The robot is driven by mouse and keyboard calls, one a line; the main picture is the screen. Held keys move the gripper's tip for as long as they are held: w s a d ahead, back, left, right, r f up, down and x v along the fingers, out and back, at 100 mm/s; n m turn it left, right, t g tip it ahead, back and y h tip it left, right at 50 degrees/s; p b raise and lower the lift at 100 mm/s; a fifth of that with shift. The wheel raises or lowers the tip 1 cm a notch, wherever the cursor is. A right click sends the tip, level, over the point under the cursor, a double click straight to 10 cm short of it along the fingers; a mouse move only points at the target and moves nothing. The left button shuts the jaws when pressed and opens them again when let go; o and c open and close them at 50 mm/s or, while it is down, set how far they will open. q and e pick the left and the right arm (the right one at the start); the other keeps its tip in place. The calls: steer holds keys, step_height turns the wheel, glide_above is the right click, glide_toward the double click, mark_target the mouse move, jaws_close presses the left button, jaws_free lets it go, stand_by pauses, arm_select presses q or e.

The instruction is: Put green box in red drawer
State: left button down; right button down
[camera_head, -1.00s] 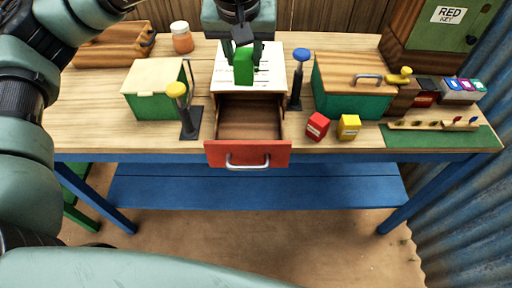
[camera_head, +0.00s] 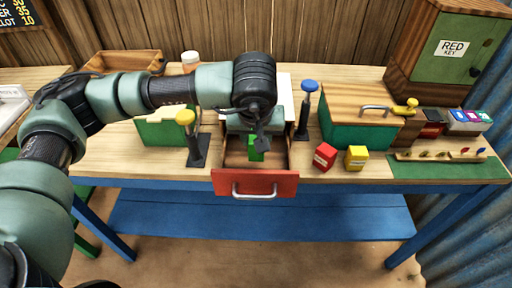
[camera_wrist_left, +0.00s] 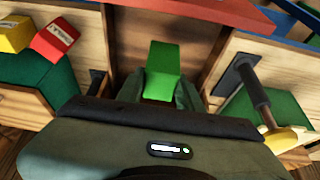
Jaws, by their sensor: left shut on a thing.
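The red drawer (camera_head: 222,184) is pulled open beneath a white-topped case, with bare wood inside and a silver handle in front. My left gripper (camera_head: 258,142) points down over the open drawer and is shut on the green box (camera_head: 254,155). In the left wrist view the green box (camera_wrist_left: 163,72) sits between the fingers, inside the outline of the drawer's walls. The red drawer front (camera_wrist_left: 235,10) shows at that view's top. I cannot tell whether the box touches the drawer floor. My right gripper is out of view.
A yellow-knobbed lever (camera_head: 185,118) and a blue-knobbed lever (camera_head: 309,87) flank the drawer. A red box (camera_head: 324,156) and a yellow box (camera_head: 356,157) stand to its right. A green chest with a wooden lid (camera_head: 345,133) stands behind them.

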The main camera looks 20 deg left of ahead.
arm_select(q)
step_height(320, 180, down, 4)
steer(key=shift+r, duration=0.15)
steer(key=shift+f, duration=0.2)
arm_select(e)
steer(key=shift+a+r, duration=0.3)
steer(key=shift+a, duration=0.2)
arm_select(q)
steer(key=shift+f, duration=0.15)
steer(key=c, duration=0.9)
jaws_free()
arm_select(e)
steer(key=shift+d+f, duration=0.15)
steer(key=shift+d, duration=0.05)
